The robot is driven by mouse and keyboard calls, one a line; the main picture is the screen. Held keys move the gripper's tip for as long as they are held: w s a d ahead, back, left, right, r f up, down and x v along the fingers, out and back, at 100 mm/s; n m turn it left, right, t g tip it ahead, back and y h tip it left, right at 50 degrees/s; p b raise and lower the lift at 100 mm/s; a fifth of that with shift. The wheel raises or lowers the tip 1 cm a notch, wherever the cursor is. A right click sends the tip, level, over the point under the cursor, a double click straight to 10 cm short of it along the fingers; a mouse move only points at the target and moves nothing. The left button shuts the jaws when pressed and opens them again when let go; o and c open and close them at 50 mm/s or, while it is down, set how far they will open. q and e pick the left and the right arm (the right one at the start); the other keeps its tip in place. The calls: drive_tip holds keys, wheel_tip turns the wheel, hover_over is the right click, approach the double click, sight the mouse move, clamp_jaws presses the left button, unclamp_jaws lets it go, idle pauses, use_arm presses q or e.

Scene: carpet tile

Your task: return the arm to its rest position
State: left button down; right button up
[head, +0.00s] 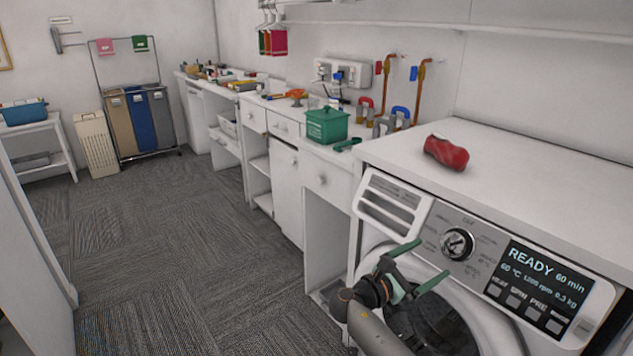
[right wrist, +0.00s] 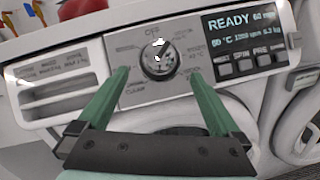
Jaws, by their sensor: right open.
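My right gripper (head: 420,265) is in front of the washing machine, its two green fingers spread apart and empty. In the right wrist view the open fingers (right wrist: 160,92) point at the machine's panel, one on each side below the round dial (right wrist: 160,60). The fingers look apart from the dial. In the head view the dial (head: 457,244) sits beyond the fingertips, up and to the right. The washing machine (head: 400,217) has a lit display (head: 545,280) that reads READY, 60 min. My left gripper is not in view.
A red rolled item (head: 446,153) lies on the worktop (head: 520,170) above the machine. A green box (head: 327,125) stands on the counter to the left. The round door (head: 435,325) is behind my gripper. The carpet floor (head: 190,240) at left is clear.

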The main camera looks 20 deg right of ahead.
drive_tip(key=s+a+f+t+y+p, duration=0.1)
drive_tip(key=s+a+f+y, duration=0.15)
drive_tip(key=f, duration=0.35)
drive_tip(key=s+a+f+m+y+p, duration=0.1)
drive_tip(key=s+f+y, duration=0.15)
drive_tip(key=f, duration=0.25)
drive_tip(key=s+a+f+t+y+p, duration=0.1)
drive_tip(key=a+f+y, duration=0.15)
drive_tip(key=f, duration=0.35)
drive_tip(key=s+a+f+m+y+p, duration=0.1)
drive_tip(key=s+a+f+m+y, duration=0.2)
drive_tip(key=s, duration=0.5)
drive_tip(key=s+a+f+m+y+p, duration=0.1)
drive_tip(key=s+a+f+m+y, duration=0.2)
drive_tip(key=s+a+m+y, duration=0.3)
drive_tip(key=s+a+y, duration=0.1)
drive_tip(key=s+a, duration=0.1)
drive_tip(key=a, duration=0.1)
drive_tip(key=shift+t+p, duration=0.3)
drive_tip(key=shift+p, duration=0.05)
drive_tip(key=s+a+r+m+y, duration=0.1)
drive_tip(key=s+m, duration=0.1)
drive_tip(key=s+a+r+m+t, duration=0.1)
drive_tip(key=r+m, duration=0.1)
drive_tip(key=s+a+r+m+y+p, duration=0.1)
drive_tip(key=s, duration=0.1)
drive_tip(key=shift+s+a+r+m+y, duration=0.15)
drive_tip(key=shift+s+r+m+y, duration=0.15)
drive_tip(key=shift+r+m+y, duration=0.1)
